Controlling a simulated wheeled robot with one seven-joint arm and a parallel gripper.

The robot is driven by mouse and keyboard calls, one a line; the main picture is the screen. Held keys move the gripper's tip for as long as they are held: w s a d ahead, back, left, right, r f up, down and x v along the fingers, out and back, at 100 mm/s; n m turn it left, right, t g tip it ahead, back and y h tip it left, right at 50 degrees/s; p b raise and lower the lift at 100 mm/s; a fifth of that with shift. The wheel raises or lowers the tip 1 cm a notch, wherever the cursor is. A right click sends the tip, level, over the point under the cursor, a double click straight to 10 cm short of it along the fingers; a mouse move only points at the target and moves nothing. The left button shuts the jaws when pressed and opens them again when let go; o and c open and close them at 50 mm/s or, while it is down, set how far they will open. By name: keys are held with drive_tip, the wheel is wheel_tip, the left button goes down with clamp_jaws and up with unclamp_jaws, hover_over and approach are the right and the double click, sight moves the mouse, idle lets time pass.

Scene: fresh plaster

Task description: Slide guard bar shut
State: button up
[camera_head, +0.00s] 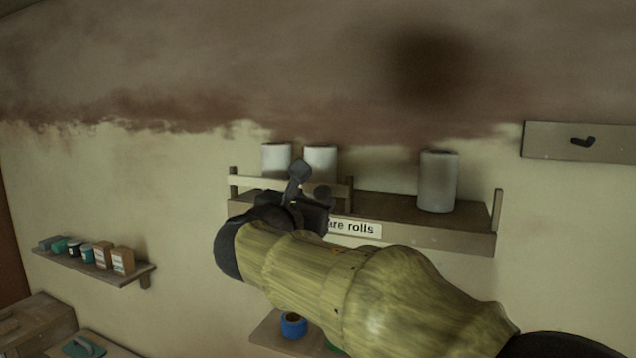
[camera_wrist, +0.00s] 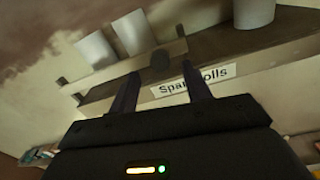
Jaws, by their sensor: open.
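The guard bar (camera_head: 262,187) is a pale strip along the front of the left half of the wall shelf (camera_head: 450,239), before two white rolls. The right half of the shelf front has no bar across it. A dark round knob (camera_head: 322,191) sits near the bar's right end; in the wrist view the knob (camera_wrist: 160,60) appears beyond and between the fingertips. The bar (camera_wrist: 115,68) also shows there, slanting. My gripper (camera_head: 298,180) is open and empty, in front of the shelf's left half. It hides part of the bar and the label.
A third white roll (camera_head: 438,181) stands on the right half, beside a short right end post (camera_head: 496,211). A small shelf with jars and boxes (camera_head: 95,265) is at lower left. A board with a dark hook (camera_head: 583,141) hangs upper right. A blue roll (camera_head: 293,326) sits below.

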sight(322, 194)
drive_tip(key=shift+p+x, duration=0.65)
drive_tip(key=shift+x, duration=1.25)
drive_tip(key=shift+c, duration=0.2)
clamp_jaws()
drive_tip(key=shift+d, duration=0.15)
